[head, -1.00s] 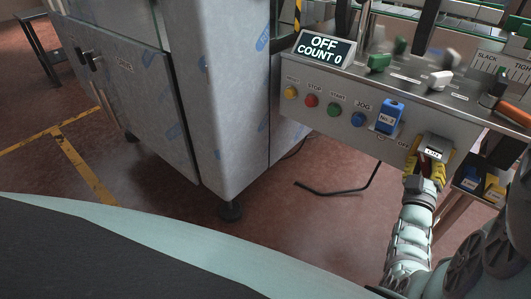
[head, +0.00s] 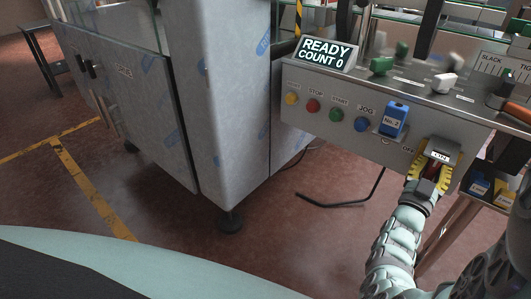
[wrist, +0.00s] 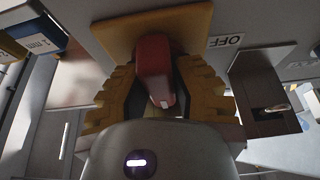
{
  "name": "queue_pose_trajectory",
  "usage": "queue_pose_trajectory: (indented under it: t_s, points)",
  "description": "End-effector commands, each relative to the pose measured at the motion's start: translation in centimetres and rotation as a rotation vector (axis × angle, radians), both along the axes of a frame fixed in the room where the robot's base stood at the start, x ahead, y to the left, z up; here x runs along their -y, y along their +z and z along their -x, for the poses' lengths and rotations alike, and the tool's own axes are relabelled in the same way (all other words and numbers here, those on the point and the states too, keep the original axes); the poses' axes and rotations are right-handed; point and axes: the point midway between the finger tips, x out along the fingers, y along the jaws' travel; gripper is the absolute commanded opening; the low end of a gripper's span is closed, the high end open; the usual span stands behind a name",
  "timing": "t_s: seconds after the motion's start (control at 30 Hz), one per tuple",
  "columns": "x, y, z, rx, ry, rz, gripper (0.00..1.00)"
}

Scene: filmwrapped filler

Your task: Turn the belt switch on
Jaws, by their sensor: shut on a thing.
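The belt switch is a red handle (wrist: 155,70) on a yellow plate (wrist: 195,28), seen close up in the wrist view. An OFF label (wrist: 226,41) is beside the plate. My gripper (head: 430,178) is at the right end of the panel's front in the head view. In the wrist view its yellow ridged fingers (wrist: 155,95) are on both sides of the red handle and shut on it. In the head view my gripper mostly hides the handle. The display (head: 325,53) reads READY, COUNT 0.
Green and white knobs (head: 444,83) stand on top. A small table with blue and yellow boxes (head: 480,187) is at the right.

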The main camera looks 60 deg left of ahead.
Motion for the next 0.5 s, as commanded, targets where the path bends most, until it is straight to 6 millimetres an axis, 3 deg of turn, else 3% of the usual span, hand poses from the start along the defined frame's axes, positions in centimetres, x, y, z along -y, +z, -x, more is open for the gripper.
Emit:
queue_pose_trajectory:
  t_s: [0.4, 0.43, 0.5]
  points:
    - [0.04, -0.21, -0.03, -0.01, 0.0, -0.006, 0.0]
    - [0.04, -0.22, -0.04, -0.01, 0.0, -0.006, 0.28]
    - [0.04, -0.18, -0.03, -0.008, 0.0, -0.007, 0.36]
